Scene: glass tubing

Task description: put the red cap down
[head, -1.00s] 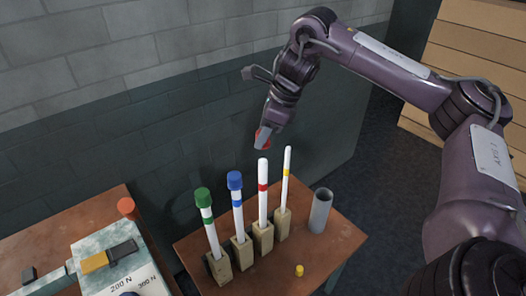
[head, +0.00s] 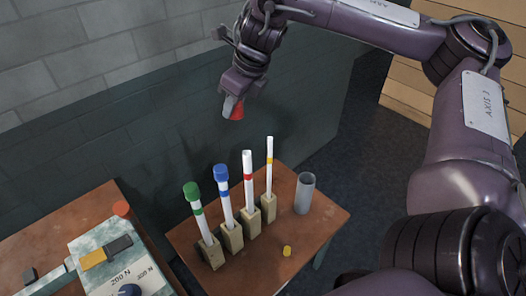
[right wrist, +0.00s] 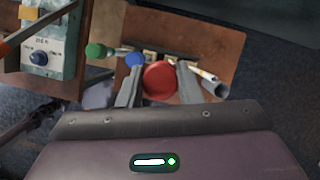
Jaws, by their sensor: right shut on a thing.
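My right gripper (head: 232,106) is shut on the red cap (head: 238,110) and holds it in the air, above and behind the row of tubes. The right wrist view shows the red cap (right wrist: 160,80) between the two fingers. The white tube with the red band (head: 248,172) stands in its wooden block with its top bare. The tube with the green cap (head: 191,190), the tube with the blue cap (head: 221,173) and the thin tube with the yellow band (head: 269,150) stand in their own blocks.
A grey cylinder (head: 305,193) stands open-topped at the table's right. A small yellow cap (head: 287,251) lies near the front. The wooden table (head: 325,218) has bare room around it. A device with a dial (head: 105,258) stands on another table at left.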

